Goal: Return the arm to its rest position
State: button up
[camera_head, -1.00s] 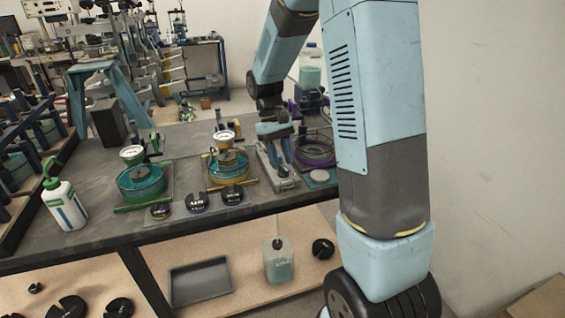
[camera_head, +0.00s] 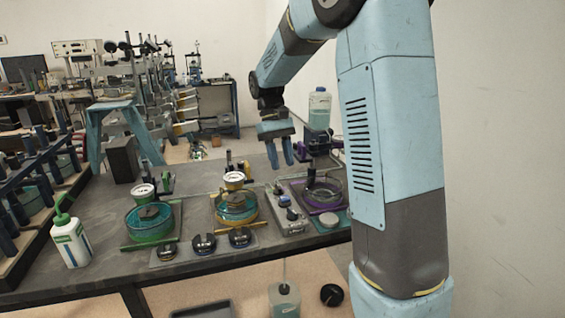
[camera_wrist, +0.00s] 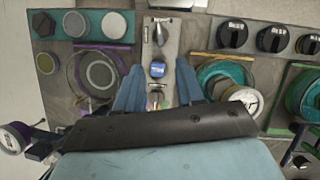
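My gripper (camera_head: 281,152) hangs above the far right part of the grey bench, its blue fingers pointing down. The fingers are apart and nothing shows between them. In the wrist view my gripper (camera_wrist: 158,90) also shows two separated fingers, with a grey control box (camera_head: 290,214) below and between them. The box carries a blue knob (camera_wrist: 157,70) and dark knobs. My fingers look clear of the box in the head view.
A purple-rimmed dish (camera_head: 322,194), a yellow-rimmed dish (camera_head: 236,208) and a green-rimmed dish (camera_head: 150,222) stand on the bench. A green-capped bottle (camera_head: 71,238) is at left. A clear bottle (camera_head: 319,108) stands behind my gripper.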

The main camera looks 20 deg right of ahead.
dwell(0.4)
jog(key=s+r+m+t, duration=0.1)
jog(key=s+r+t, duration=0.1)
jog(key=s, duration=0.6)
jog(key=s+d+r+m+t, duration=0.1)
jog(key=s+r+t, duration=0.2)
jog(key=s, duration=0.6)
jog(key=s+r+t+y, duration=0.1)
jog(key=s+t, duration=0.3)
jog(key=s, duration=0.5)
jog(key=shift+d+r+m+t, duration=0.3)
jog(key=shift+r+m+t, duration=0.1)
jog(key=shift+r, duration=0.3)
